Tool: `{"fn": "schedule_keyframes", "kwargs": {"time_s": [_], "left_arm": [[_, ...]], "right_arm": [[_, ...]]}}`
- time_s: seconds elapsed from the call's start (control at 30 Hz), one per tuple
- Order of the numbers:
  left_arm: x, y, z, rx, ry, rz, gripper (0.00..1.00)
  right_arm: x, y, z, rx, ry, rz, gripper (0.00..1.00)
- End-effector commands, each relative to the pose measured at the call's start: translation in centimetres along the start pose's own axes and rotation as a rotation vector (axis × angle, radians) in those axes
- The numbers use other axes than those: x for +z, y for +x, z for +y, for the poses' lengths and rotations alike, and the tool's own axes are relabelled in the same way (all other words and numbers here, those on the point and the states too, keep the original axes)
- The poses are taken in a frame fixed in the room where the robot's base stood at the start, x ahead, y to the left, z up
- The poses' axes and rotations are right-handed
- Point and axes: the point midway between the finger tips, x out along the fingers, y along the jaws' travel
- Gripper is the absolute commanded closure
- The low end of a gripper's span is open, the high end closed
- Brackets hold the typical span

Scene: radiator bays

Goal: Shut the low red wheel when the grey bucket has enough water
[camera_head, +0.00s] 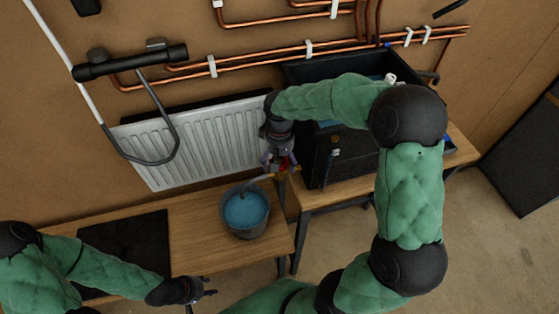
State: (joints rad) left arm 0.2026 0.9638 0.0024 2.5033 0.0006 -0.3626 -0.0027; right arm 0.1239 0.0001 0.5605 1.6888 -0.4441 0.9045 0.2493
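The grey bucket (233,231) stands upright on the wooden bench with blue water (246,211) in it. A short grey spout (258,183) reaches over its rim. A small patch of red, seemingly the low red wheel (283,171), shows behind and right of the bucket, mostly hidden by my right gripper (279,163). That gripper points down at the wheel; whether its fingers are closed on it cannot be told. My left gripper (211,286) is at the bottom, in front of the bench, its two fingers apart and nothing between them.
A white radiator (200,143) leans at the wall behind the bench. A black tank (310,75) stands on a second wooden bench at right. Copper pipes (260,57) run along the wall. A black mat (128,242) lies on the left bench. Open floor shows at right.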

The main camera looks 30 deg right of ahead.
Motion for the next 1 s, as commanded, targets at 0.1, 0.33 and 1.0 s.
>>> {"fn": "schedule_keyframes", "kwargs": {"time_s": [0.1, 0.33, 1.0], "left_arm": [[0.0, 0.0, 0.0, 0.000, 0.000, 0.000, 0.60], [0.0, 0.0, 0.0, 0.000, 0.000, 0.000, 0.60], [0.0, 0.0, 0.0, 0.000, 0.000, 0.000, 0.60]], "right_arm": [[-0.1, -0.8, 0.0, 0.001, 0.000, 0.005, 0.18], [-0.2, -4.8, 0.0, 0.000, 0.001, 0.008, 0.18], [0.1, -11.9, 0.0, 0.000, 0.000, -0.002, 0.18]]}}
